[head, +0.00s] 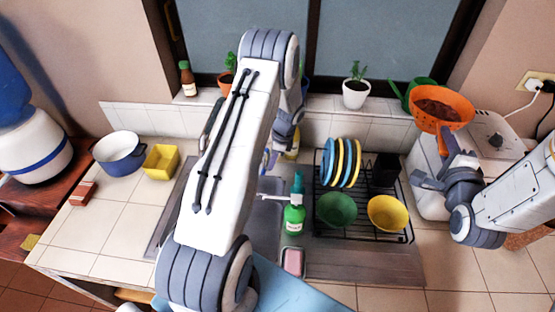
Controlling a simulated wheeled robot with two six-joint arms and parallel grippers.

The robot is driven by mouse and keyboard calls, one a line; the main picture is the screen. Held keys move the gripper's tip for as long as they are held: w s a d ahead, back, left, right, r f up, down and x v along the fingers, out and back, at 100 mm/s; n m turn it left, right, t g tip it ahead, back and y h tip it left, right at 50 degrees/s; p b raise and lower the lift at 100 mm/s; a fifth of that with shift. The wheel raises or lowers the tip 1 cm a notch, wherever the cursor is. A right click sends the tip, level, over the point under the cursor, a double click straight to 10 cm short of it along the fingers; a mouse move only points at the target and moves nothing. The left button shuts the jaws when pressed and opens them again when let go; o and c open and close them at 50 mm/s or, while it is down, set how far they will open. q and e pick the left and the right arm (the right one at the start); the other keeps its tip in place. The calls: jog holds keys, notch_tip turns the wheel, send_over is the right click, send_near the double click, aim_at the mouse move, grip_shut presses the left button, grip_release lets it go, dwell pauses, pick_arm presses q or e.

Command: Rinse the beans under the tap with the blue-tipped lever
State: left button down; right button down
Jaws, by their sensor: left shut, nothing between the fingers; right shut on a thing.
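An orange colander (462,101) holds dark reddish beans (437,109). My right gripper (449,150) is shut on the colander and holds it up at the right, over the white appliance by the wall. My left arm reaches across the middle of the view, over the sink (266,222).
A green soap bottle (294,219) stands right of the sink. A black dish rack (362,233) holds plates, a green bowl (336,209) and a yellow bowl (387,213). A blue pot (118,160) and a yellow container (161,162) stand left. The front left counter is clear.

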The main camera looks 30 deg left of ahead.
jog(key=shift+f, duration=0.1)
pick_arm(q)
jog(key=shift+s+a, duration=0.4)
jog(key=shift+a, duration=0.15)
jog(key=shift+b, duration=0.3)
pick_arm(e)
jog(key=shift+f, duration=0.15)
